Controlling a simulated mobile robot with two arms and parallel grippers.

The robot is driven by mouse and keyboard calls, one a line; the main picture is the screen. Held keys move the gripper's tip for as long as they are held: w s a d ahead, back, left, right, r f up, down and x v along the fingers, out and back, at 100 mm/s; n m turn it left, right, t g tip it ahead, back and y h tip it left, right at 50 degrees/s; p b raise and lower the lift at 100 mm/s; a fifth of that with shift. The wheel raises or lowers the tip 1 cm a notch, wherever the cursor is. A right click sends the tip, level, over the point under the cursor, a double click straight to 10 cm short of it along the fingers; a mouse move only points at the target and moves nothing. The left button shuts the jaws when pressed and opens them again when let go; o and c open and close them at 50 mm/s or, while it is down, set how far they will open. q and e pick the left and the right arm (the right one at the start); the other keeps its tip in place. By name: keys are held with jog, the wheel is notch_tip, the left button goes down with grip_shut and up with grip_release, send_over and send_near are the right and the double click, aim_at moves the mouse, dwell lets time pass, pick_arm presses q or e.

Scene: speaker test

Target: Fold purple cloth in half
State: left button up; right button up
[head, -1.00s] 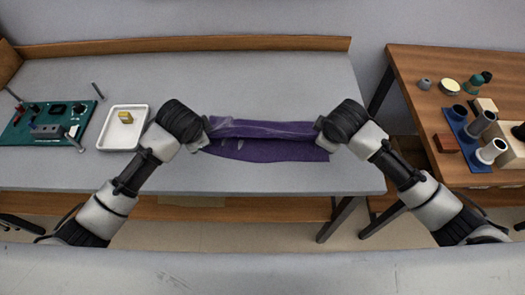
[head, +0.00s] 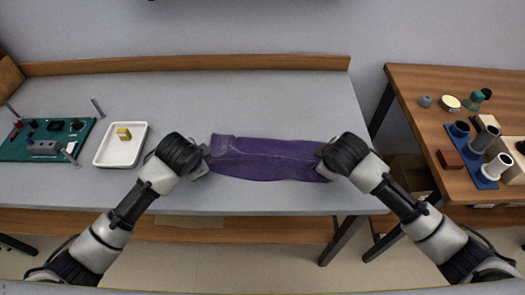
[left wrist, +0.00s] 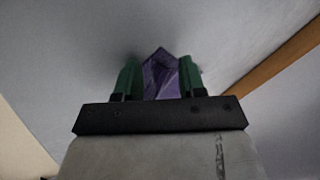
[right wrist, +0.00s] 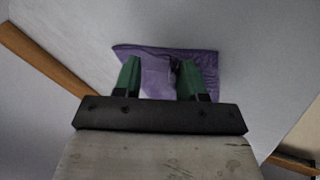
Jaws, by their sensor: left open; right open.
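The purple cloth (head: 265,158) lies on the grey table as a long, narrow folded strip with wrinkles along it. My left gripper (head: 206,160) is at its left end, and my right gripper (head: 322,160) is at its right end. In the left wrist view the green fingers (left wrist: 158,80) are apart, with a corner of the cloth (left wrist: 161,72) between and beyond them. In the right wrist view the green fingers (right wrist: 160,80) are apart over the cloth (right wrist: 207,65). Whether the fingers touch the cloth is hard to tell.
A white tray (head: 105,158) with a yellow block (head: 124,133) and a green circuit board (head: 80,138) stand left on the table (head: 240,100). A wooden side table (head: 420,85) at right holds a blue rack (head: 483,181) with cylinders. The table behind the cloth is clear.

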pick_arm(q)
jog(key=shift+s+d+f, duration=0.15)
jog(key=shift+s+f, duration=0.05)
jog(key=shift+s, duration=0.05)
pick_arm(e)
jog(key=shift+s+f, duration=0.25)
jog(key=shift+f, duration=0.05)
pick_arm(q)
jog(key=v, duration=0.3)
jog(key=shift+w+r, duration=0.2)
jog(key=shift+r, duration=0.1)
pick_arm(e)
jog(key=v, duration=0.3)
jog(key=shift+w+r, duration=0.2)
jog(key=shift+r, duration=0.1)
pick_arm(q)
jog(key=s+v, duration=0.1)
jog(key=v, duration=0.6)
jog(key=shift+f, duration=0.15)
pick_arm(e)
jog(key=s+v, duration=0.1)
jog(key=v, duration=0.6)
pick_arm(q)
jog(key=shift+s, duration=0.1)
pick_arm(e)
jog(key=shift+s+f, duration=0.1)
jog(key=shift+f, duration=0.05)
